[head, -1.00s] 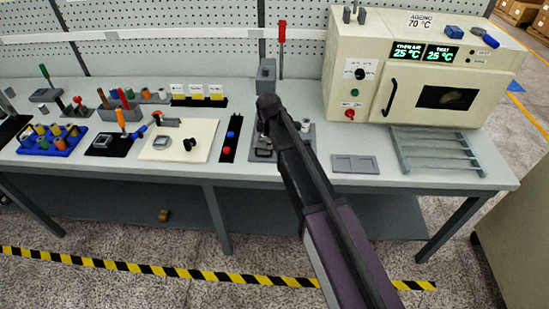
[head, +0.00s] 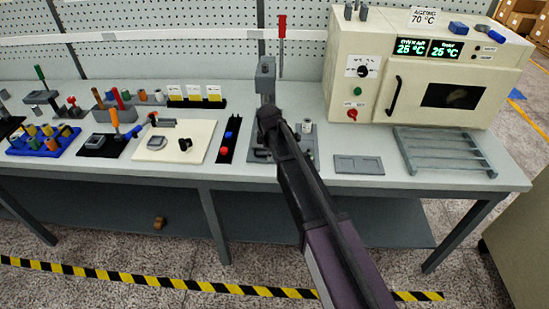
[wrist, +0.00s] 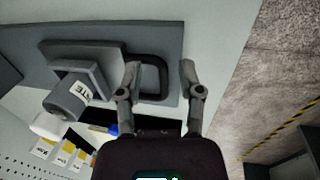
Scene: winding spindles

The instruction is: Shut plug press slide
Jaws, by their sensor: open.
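The plug press (head: 265,75) stands on the bench as a grey column with a red-handled lever (head: 282,35). My arm hides much of its base in the head view. In the wrist view its grey base plate (wrist: 172,42) carries a slide with a dark loop handle (wrist: 163,80). A grey cylinder with a white label (wrist: 68,100) is beside the slide. My gripper (wrist: 160,68) is open, its two fingers apart on either side of the handle's outer end. I cannot tell whether a finger touches the handle. In the head view my gripper (head: 268,122) is over the press base.
A cream oven (head: 425,70) stands to the right, with a grey rack (head: 445,150) and a flat grey tray (head: 358,164) in front. Left of the press are a black strip with red and blue buttons (head: 228,140) and a cream board (head: 185,145).

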